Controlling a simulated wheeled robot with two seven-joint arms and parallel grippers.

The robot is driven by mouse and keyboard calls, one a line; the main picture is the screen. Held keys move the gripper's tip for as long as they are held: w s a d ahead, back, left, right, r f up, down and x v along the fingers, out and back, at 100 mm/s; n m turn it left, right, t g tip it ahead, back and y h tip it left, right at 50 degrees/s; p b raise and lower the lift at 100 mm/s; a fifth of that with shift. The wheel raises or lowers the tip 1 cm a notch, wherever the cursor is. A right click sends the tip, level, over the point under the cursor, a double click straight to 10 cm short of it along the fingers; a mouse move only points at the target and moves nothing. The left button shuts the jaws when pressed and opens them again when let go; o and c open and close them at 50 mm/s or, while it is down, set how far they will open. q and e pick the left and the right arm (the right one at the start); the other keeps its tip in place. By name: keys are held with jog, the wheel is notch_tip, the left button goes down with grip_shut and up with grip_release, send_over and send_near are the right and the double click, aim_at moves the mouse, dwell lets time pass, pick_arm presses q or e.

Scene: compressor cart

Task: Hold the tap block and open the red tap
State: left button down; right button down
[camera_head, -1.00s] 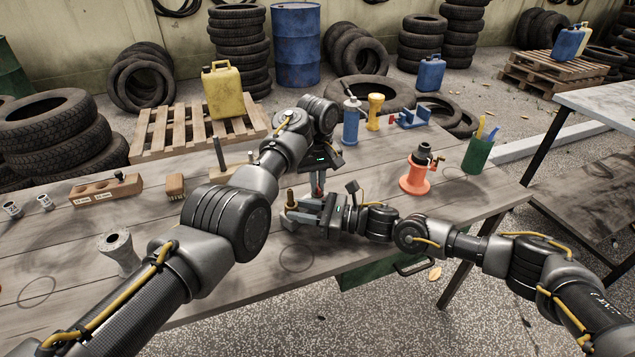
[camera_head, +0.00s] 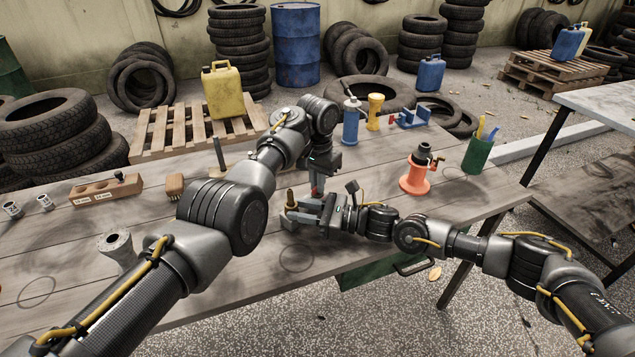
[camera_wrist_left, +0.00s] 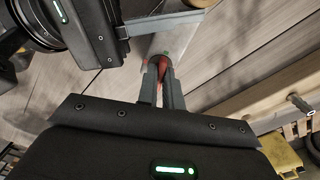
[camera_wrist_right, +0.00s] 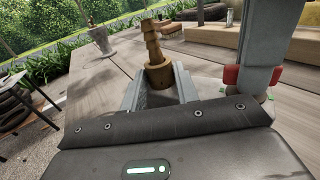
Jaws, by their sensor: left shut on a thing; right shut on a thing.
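The tap block (camera_wrist_right: 158,97) sits low on the bench, mostly hidden between the fingers of my right gripper (camera_wrist_right: 160,90). Its brass hose barb (camera_wrist_right: 152,42) stands up out of the grip and also shows in the head view (camera_head: 291,197). My right gripper is shut on the block. My left gripper (camera_wrist_left: 161,82) points down from above, its fingers shut on the red tap (camera_wrist_left: 164,66). Red parts of the tap show on both sides of the left fingers in the right wrist view (camera_wrist_right: 231,75). A small green mark (camera_wrist_left: 167,52) is beside the tap.
An orange-red stand (camera_head: 415,177) and a green cup (camera_head: 477,155) are to the right on the bench. A blue bottle (camera_head: 351,122) and yellow torch (camera_head: 375,111) stand behind. A wooden rack (camera_head: 106,190), brush (camera_head: 174,185) and grey flanged piece (camera_head: 117,249) are left. The front bench is clear.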

pick_arm(q)
jog(key=shift+m, duration=0.8)
jog(key=c, duration=1.5)
grip_release()
jog(key=shift+c, duration=0.2)
